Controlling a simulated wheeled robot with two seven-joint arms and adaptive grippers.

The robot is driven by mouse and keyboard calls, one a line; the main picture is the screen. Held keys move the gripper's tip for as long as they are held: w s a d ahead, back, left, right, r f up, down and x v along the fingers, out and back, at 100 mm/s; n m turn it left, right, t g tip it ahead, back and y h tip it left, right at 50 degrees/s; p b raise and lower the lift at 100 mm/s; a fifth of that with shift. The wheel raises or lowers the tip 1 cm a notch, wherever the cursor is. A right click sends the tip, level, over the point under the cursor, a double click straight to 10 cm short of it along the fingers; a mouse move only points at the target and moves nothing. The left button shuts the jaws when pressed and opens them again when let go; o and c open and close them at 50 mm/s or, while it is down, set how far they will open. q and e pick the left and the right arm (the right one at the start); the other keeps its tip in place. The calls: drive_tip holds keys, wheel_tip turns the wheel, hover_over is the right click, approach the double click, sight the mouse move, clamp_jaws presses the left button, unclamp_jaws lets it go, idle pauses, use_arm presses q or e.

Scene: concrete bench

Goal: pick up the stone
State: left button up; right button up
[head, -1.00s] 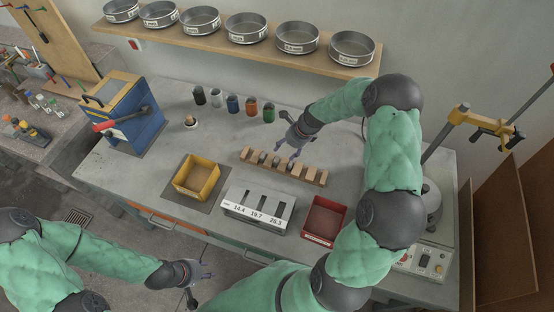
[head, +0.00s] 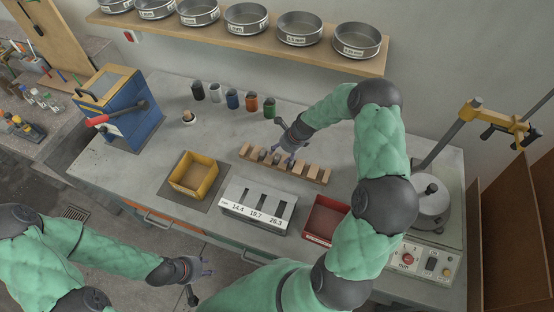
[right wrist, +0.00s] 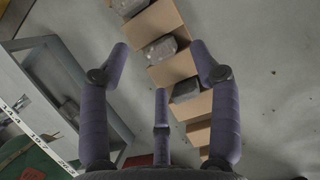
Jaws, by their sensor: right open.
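Grey stones sit in the slots of a light wooden rack (head: 312,173) on the bench. In the right wrist view one stone (right wrist: 160,49) lies between my open fingers, another stone (right wrist: 186,90) is below it, and a third (right wrist: 130,5) is at the top edge. My right gripper (head: 286,155) is open and empty above the left half of the rack; its spread fingers (right wrist: 160,66) show in the right wrist view. It hides part of the rack in the head view. My left gripper (head: 207,268) is low in front of the bench, too small to read.
In front of the rack are a yellow tray (head: 180,188), a grey slotted gauge (head: 232,208) with numbers and a red bin (head: 318,236). Several coloured cups (head: 232,99) stand behind. A blue machine (head: 128,125) is at left, a metal pot (head: 430,208) at right.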

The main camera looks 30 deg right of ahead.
sight(278, 156)
drive_tip(key=x, duration=0.3)
drive_tip(key=shift+s, duration=0.1)
drive_tip(key=shift+a+f+b, duration=0.15)
drive_tip(key=shift+f+b, duration=0.15)
drive_tip(key=shift+a, duration=0.1)
drive_tip(key=shift+f, duration=0.2)
drive_tip(key=shift+r, duration=0.1)
drive_tip(key=c, duration=1.1)
drive_tip(key=shift+c, duration=0.2)
drive_tip(key=shift+r, duration=0.1)
